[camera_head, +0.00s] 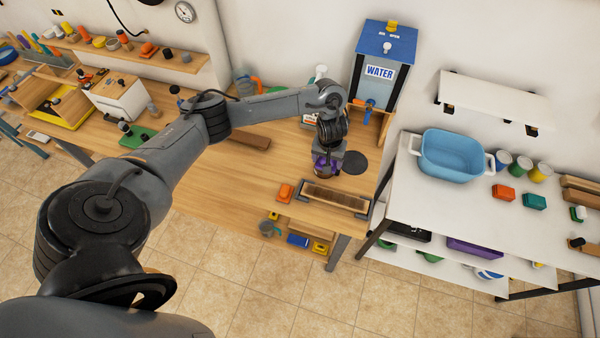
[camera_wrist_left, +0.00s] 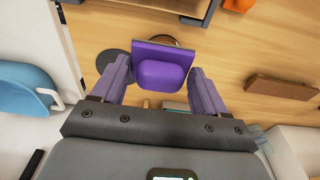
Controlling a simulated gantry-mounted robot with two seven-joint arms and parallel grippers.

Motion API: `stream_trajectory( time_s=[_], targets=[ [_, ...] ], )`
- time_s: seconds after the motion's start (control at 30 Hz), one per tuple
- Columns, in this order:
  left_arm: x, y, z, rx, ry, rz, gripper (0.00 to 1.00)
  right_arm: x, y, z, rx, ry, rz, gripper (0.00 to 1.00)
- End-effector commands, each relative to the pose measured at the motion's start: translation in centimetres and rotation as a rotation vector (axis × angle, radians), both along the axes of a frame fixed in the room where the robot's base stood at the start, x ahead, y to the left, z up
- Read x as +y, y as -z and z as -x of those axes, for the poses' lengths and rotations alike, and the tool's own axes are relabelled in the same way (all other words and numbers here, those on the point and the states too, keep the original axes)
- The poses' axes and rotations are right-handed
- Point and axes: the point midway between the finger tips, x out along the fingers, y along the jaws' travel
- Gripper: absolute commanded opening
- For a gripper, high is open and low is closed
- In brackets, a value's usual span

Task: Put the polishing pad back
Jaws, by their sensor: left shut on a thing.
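The purple polishing pad (camera_wrist_left: 162,72) has a square plate and a rounded block handle. In the left wrist view it sits between the two fingers of my left gripper (camera_wrist_left: 163,76), which is shut on the handle. In the head view my left gripper (camera_head: 325,167) is over the right part of the wooden bench, just left of a dark round disc (camera_head: 355,162). The pad is mostly hidden by the gripper there. My right gripper is not in view.
A long brown-filled tray (camera_head: 335,199) and an orange block (camera_head: 285,193) lie near the bench's front edge. A water dispenser (camera_head: 383,75) stands behind. A brown board (camera_head: 249,141) lies to the left. A blue tub (camera_head: 455,155) stands on the white table at right.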

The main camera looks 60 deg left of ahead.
Motion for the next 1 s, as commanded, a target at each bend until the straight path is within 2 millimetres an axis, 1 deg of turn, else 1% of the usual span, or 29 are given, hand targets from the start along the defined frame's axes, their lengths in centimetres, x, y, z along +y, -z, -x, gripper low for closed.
stream_trajectory(
  time_s=[0.03,0.17,0.27,0.37,0.47,0.63,0.7,0.8,0.9,1.0],
  targets=[
    [0.0,0.7,0.5,0.001,-0.001,0.001,0.39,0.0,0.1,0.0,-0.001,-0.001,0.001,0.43],
    [0.1,1.5,1.1,0.001,0.0,0.001,0.39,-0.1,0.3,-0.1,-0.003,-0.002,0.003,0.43],
    [0.6,2.3,1.6,0.001,-0.001,0.001,0.39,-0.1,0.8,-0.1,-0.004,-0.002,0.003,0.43],
    [1.7,3.4,2.2,0.001,-0.002,-0.001,0.39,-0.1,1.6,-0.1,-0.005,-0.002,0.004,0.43],
    [3.4,4.7,2.9,0.003,-0.003,0.0,0.39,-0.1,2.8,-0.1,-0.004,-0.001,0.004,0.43],
    [6.6,6.9,4.3,0.003,-0.003,0.0,0.39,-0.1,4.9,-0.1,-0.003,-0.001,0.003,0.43],
    [7.9,7.0,4.8,0.005,-0.003,-0.002,0.39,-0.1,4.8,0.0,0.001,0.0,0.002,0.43],
    [9.3,7.8,5.3,0.002,-0.002,-0.002,0.39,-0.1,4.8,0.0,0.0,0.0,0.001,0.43],
    [10.2,8.3,5.6,0.001,-0.001,-0.001,0.39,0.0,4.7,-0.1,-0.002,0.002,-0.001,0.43],
    [10.7,8.7,5.8,0.0,0.001,0.0,0.39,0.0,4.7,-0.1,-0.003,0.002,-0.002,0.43]
  ],
)
